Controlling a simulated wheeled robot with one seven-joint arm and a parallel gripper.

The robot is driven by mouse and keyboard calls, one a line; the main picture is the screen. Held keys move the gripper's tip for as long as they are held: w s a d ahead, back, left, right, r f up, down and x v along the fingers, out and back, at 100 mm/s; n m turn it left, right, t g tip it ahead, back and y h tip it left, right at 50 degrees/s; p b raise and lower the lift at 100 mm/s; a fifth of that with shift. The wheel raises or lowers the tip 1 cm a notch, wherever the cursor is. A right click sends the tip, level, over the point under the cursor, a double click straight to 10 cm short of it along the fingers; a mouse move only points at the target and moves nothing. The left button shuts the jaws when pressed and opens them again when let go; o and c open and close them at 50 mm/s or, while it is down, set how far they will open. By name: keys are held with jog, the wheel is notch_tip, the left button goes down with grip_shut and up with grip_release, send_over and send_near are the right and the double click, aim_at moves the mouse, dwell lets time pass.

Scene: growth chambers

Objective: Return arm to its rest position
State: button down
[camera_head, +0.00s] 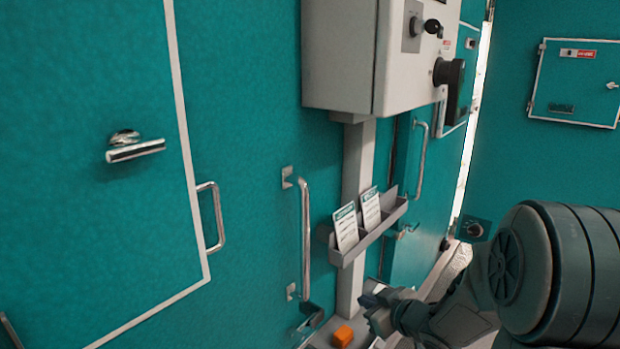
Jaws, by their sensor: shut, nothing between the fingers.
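My gripper (372,306) is low in the head camera view, right of centre, at the end of my dark arm, which comes in from the lower right. The fingers look closed and hold nothing that I can see. They are small and partly lost against the arm behind them.
A grey control box (340,55) with knobs hangs above the rack. Teal chamber doors with a lever handle (135,150) and bar handles (305,238) fill the left. A small panel (577,82) is on the right wall. A bright gap runs between the walls.

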jog(key=s+d+r+m+g+h+p, duration=0.1)
jog(key=s+d+r+m+g+h, duration=0.2)
jog(key=s+d+r+m+h, duration=0.4)
jog(key=s+a+g, duration=0.2)
jog(key=s, duration=0.6)
jog(key=s+a+m+g+p, duration=0.1)
jog(key=s+a+g, duration=0.2)
jog(key=s, duration=0.5)
jog(key=shift+s+a+r, duration=0.15)
jog(key=shift+s+a, duration=0.2)
dwell(0.7)
